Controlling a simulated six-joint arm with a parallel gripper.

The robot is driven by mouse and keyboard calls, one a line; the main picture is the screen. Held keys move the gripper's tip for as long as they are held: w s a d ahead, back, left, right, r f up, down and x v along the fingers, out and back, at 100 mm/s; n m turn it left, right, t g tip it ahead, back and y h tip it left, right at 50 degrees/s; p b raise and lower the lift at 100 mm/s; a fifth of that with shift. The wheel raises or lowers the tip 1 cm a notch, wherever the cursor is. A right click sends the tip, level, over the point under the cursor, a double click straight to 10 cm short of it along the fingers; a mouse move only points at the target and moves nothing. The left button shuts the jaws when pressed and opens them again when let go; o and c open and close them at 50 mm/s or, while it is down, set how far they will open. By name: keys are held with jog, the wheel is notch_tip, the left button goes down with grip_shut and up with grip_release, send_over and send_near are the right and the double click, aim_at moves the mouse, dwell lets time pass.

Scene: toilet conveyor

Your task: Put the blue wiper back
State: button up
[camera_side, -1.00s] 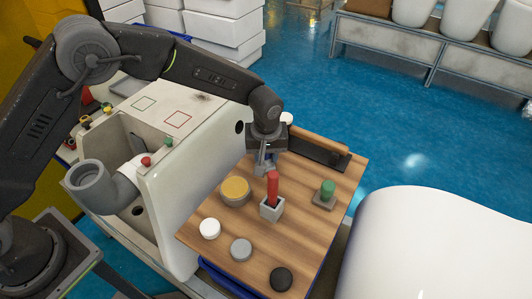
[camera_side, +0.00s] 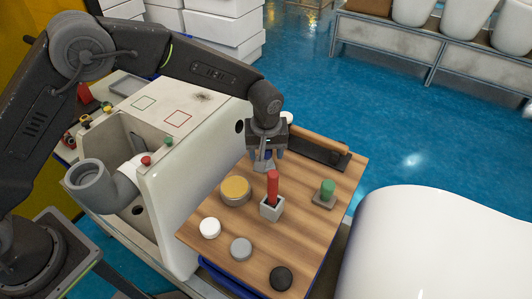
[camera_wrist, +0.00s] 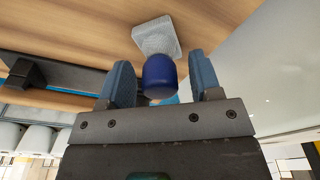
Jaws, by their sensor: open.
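The blue wiper (camera_wrist: 159,78) shows its rounded blue end in the wrist view, standing on a pale square base (camera_wrist: 157,36) against the wooden board. My gripper (camera_wrist: 162,82) is open, with one finger on each side of the blue end and visible gaps between. In the side view my gripper (camera_side: 266,153) is over the back of the wooden board (camera_side: 300,245), with a little blue showing between its fingers. The wiper is mostly hidden there by my gripper. A red-handled wiper (camera_side: 272,186) stands upright in a grey holder, and a green one (camera_side: 327,187) stands to the right.
A yellow-topped disc (camera_side: 235,190), a white disc (camera_side: 210,228), a grey disc (camera_side: 241,249) and a black disc (camera_side: 281,278) lie on the board. A dark tray (camera_side: 318,149) is behind it. A white sink-like body (camera_side: 185,190) stands at left, a white curved surface (camera_side: 430,240) at right.

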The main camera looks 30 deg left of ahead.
jog(key=r, duration=0.6)
jog(key=s+r, duration=0.1)
jog(key=r, duration=0.2)
jog(key=shift+d+r, duration=0.35)
jog(key=shift+s+a+r, duration=0.1)
jog(key=shift+r, duration=0.6)
jog(key=s+a+r+m+t, duration=0.2)
jog(key=s+a+r+m, duration=0.1)
jog(key=s+a+r, duration=0.9)
jog(key=s+a+m+t, duration=0.1)
jog(key=s+a+m, duration=0.1)
jog(key=s, duration=0.5)
jog(key=s+a+m+t, duration=0.1)
jog(key=s+a, duration=0.2)
jog(key=s, duration=0.5)
jog(key=shift+a+f+m+h, duration=0.2)
jog(key=shift+a+m+h, duration=0.1)
jog(key=shift+m+h, duration=0.1)
